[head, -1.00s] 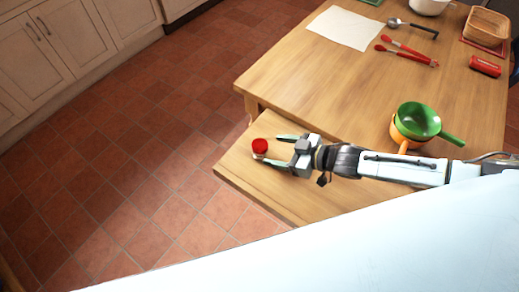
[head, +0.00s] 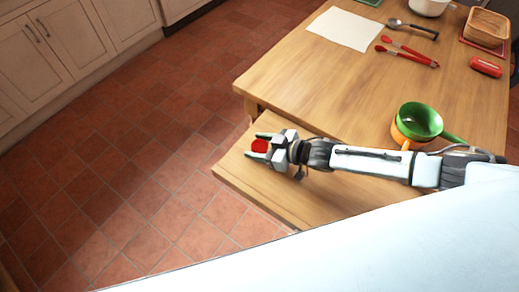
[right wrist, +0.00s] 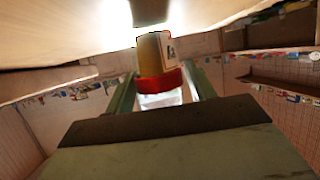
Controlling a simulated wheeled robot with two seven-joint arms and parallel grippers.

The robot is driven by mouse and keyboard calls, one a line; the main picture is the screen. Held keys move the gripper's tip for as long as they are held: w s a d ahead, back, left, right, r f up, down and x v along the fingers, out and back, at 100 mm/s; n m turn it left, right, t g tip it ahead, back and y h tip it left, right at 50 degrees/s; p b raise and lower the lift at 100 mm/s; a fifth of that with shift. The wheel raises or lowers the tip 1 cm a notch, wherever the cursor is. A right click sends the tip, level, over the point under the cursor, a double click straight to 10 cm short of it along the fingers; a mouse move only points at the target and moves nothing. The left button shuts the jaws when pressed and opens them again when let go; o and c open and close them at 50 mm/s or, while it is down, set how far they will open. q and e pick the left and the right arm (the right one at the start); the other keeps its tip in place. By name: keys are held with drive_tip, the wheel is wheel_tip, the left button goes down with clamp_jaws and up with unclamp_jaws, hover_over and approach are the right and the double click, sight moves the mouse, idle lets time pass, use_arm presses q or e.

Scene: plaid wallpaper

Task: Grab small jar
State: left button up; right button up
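The small jar has a red lid (head: 261,146) and stands near the left end of the lower wooden bench. In the right wrist view the jar (right wrist: 156,55) shows a yellowish body with a white label, and its red lid faces the gripper. My right gripper (head: 255,146) is open, with one green finger on each side of the jar. In the right wrist view the gripper (right wrist: 160,88) shows small gaps between its fingers and the jar. My left gripper is not in view.
A green pan (head: 418,120) sits on an orange pot (head: 398,137) close to my right arm. The wooden table (head: 320,80) holds a white sheet (head: 345,28), red tongs (head: 405,50), a ladle (head: 412,27) and a red can (head: 486,66). Tiled floor lies open at the left.

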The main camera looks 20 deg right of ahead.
drive_tip(key=c, duration=0.7)
drive_tip(key=shift+c, duration=0.3)
drive_tip(key=shift+r, duration=0.1)
